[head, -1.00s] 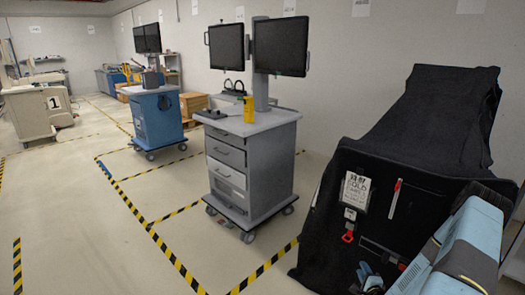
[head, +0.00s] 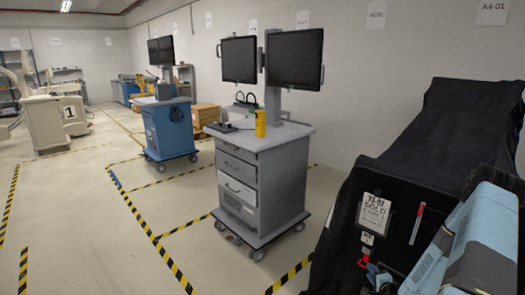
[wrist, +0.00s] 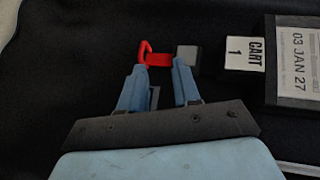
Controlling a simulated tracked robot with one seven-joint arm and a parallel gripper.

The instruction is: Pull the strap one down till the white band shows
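A black-covered cart (head: 440,125) stands at the right in the head view. A red hook-shaped pull (head: 364,260) hangs on its front, below a small white tag (head: 367,238). My gripper also shows in the head view (head: 376,274). No white band shows on the pull.

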